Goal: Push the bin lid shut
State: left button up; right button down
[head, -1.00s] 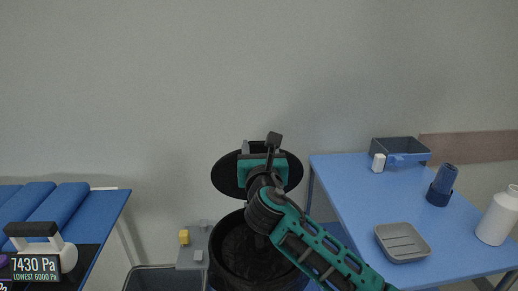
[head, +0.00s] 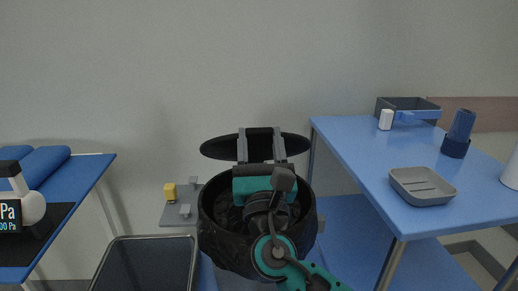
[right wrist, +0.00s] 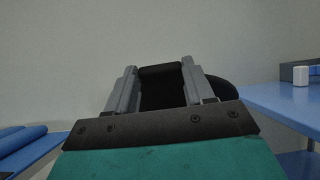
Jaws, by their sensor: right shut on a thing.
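The round black bin (head: 222,252) stands in the middle of the head view, its mouth open in front. Its black lid (head: 218,147) is raised behind the mouth and looks like a flat ellipse; its edge also shows in the right wrist view (right wrist: 220,91). My right gripper (head: 260,147) reaches over the bin to the lid. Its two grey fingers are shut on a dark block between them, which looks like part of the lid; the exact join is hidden. The fingers also show in the wrist view (right wrist: 160,88). My left gripper is not in view.
A blue table (head: 350,145) at right holds a grey dish (head: 423,187), a dark blue cup-like object (head: 458,135) and a tray (head: 408,108). A blue bed-like surface (head: 95,170) is at far left.

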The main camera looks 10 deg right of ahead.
jog(key=shift+s+f+t+b, duration=0.15)
jog(key=shift+s+f+b, duration=0.1)
jog(key=shift+f+b, duration=0.2)
jog(key=shift+s+f+t+b, duration=0.15)
jog(key=shift+s+f+b, duration=0.05)
jog(key=shift+f+b, duration=0.25)
jog(key=shift+s+f+b, duration=0.1)
jog(key=shift+f+b, duration=0.05)
jog(key=shift+b, duration=0.15)
pick_arm(q)
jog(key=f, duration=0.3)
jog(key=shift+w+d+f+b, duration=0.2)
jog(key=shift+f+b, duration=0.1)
jog(key=shift+b, duration=0.1)
pick_arm(e)
jog(key=shift+s+f, duration=0.15)
jog(key=shift+s, duration=0.05)
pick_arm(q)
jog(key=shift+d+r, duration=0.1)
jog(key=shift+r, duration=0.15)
pick_arm(e)
jog(key=shift+t, duration=0.3)
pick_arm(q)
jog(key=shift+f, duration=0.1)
pick_arm(e)
jog(key=shift+c, duration=2)
grip_release()
